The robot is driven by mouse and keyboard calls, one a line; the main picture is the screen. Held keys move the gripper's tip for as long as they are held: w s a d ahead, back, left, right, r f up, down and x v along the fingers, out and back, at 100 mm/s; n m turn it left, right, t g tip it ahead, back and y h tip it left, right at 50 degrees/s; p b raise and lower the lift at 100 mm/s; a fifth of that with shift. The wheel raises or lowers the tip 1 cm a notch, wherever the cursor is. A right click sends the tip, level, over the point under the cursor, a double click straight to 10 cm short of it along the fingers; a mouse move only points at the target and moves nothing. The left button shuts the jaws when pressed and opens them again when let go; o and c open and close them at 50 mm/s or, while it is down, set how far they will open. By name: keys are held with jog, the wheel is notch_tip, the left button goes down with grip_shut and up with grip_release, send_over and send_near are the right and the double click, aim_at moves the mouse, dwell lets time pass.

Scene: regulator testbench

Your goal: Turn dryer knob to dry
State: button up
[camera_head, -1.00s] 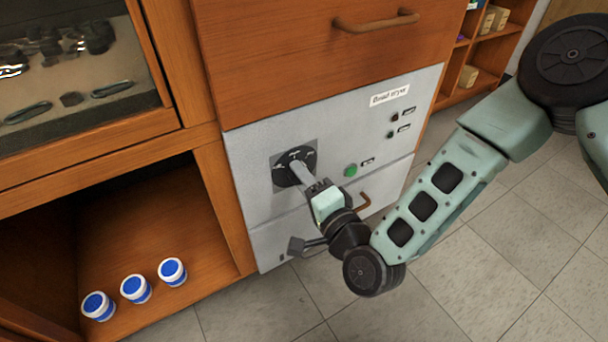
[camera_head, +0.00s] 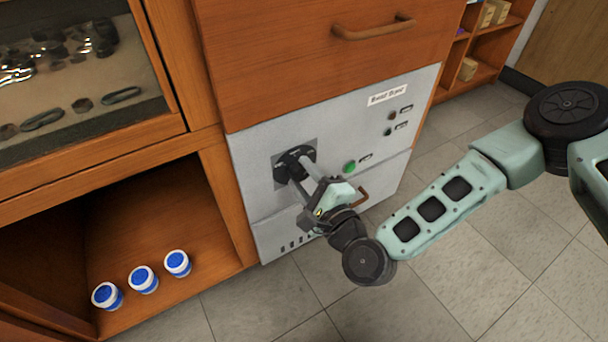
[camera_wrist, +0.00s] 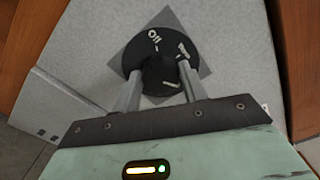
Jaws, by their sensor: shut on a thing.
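The dryer knob (camera_wrist: 160,74) is black and sits on a round black dial (camera_wrist: 143,46) with white markings, "Off" among them, on a grey square plate. In the head view the dial (camera_head: 294,165) is on the upper left of the grey dryer panel (camera_head: 258,158), partly hidden by my fingers. My gripper (camera_head: 297,170) reaches it from the lower right. In the wrist view its two fingers (camera_wrist: 160,82) are on either side of the knob, shut on it. The dial's other markings are partly covered and hard to read.
A green button (camera_head: 349,167) sits right of the dial, with small labelled indicators (camera_head: 390,117) higher up. A wooden drawer (camera_head: 300,60) is above the panel. Blue-and-white jars (camera_head: 143,279) stand on the open shelf at lower left.

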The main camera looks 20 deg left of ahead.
dwell(0.4)
jog(key=o, duration=1)
jog(key=shift+s+d, duration=0.1)
jog(key=p+v, duration=0.5)
jog(key=v, duration=1.2)
